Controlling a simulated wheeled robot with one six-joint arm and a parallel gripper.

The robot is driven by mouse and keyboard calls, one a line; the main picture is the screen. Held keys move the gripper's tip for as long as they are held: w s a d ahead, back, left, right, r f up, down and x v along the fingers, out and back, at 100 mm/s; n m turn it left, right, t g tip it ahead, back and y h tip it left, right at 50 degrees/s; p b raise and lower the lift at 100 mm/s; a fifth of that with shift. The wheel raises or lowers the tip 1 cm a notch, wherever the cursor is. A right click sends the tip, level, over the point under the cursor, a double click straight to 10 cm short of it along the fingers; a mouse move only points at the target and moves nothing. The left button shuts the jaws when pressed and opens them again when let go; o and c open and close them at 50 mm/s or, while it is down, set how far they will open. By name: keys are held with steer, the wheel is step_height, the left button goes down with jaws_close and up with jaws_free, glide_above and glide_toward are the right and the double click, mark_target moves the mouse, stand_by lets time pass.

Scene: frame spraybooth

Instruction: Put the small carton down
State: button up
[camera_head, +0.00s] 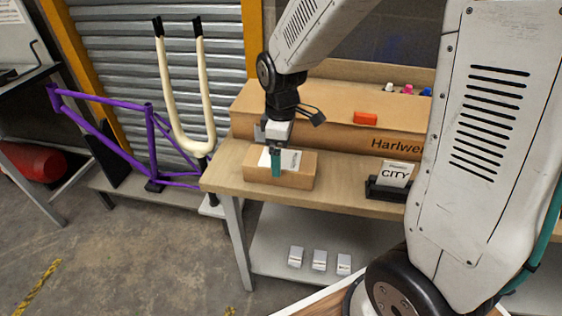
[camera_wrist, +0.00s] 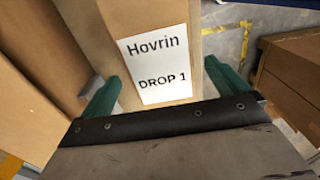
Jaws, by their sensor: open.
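The small carton (camera_head: 297,180) is a brown box with a white label on top. In the head view it sits on the wooden bench (camera_head: 225,180), near its left end, and looks level. In the wrist view the carton (camera_wrist: 155,18) has a label (camera_wrist: 160,65) reading "Hovrin DROP 1". My gripper (camera_head: 276,160) is right over the carton, with one teal finger in front of its near side. In the wrist view my gripper (camera_wrist: 165,88) is open, its teal fingers on either side of the carton. A narrow gap shows at the right finger. The far finger is mostly hidden in the head view.
A long carton (camera_head: 340,125) stands behind, with a red block (camera_head: 366,118) on it. A black holder (camera_head: 385,190) with a "CITY" card is to the right. A purple bike frame (camera_head: 150,140) stands left of the bench. Several small white boxes (camera_head: 319,260) sit on the lower shelf.

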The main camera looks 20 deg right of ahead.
step_height(320, 180, up, 8)
steer(key=s+d+r+m, duration=0.1)
steer(key=s+r+m, duration=0.1)
steer(key=s, duration=0.5)
steer(key=s+d+r+m, duration=0.1)
steer(key=s+r+m, duration=0.1)
steer(key=s+m, duration=0.3)
steer(key=s+d+r+m+t, duration=0.1)
steer(key=s+r+m, duration=0.2)
steer(key=s, duration=0.7)
steer(key=shift+m, duration=0.4)
